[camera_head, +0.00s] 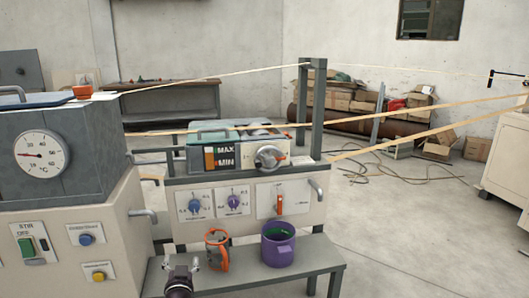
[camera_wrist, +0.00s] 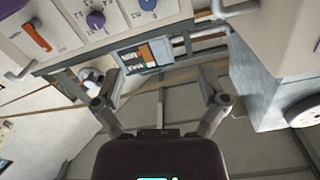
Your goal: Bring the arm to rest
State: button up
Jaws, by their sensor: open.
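My gripper (camera_head: 181,265) is at the bottom of the head view, in front of the left end of a low grey bench (camera_head: 322,255). Its two fingers point up and stand apart, with nothing between them. In the wrist view my gripper (camera_wrist: 160,92) shows its fingers spread wide and empty. The machine's panel appears turned over beyond them. Most of my arm is out of the head view.
An orange jug (camera_head: 217,250) and a purple pot (camera_head: 278,248) stand on the bench, right of my gripper. The control panel (camera_head: 240,223) is behind them. A tank with a dial (camera_head: 42,153) is at left. Strands cross above; open floor lies at right.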

jog(key=w+d+f+m+g+h+p, duration=0.1)
jog(key=w+d+f+g+h, duration=0.15)
jog(key=d, duration=0.55)
jog(key=w+d+f+m+g+h+p, duration=0.1)
jog(key=d+f+g+h, duration=0.15)
jog(key=d, duration=0.55)
jog(key=w+d+f+m+g+h+p, duration=0.15)
jog(key=d+h, duration=0.25)
jog(key=d, duration=0.5)
jog(key=s+d+f+n+g+y+p, duration=0.1)
jog(key=s+d+f+n+g+y, duration=0.15)
jog(key=s+d+g, duration=0.4)
jog(key=s+d+f+n+g+y+p, duration=0.1)
jog(key=s+d+f+g+y+p, duration=0.2)
jog(key=d, duration=0.6)
notch_tip(320, 180, up, 38)
jog(key=g+p, duration=0.1)
jog(key=p, duration=3.6)
jog(key=shift+s+a+g, duration=0.15)
jog(key=shift+s+g, duration=0.1)
jog(key=shift+g, duration=0.05)
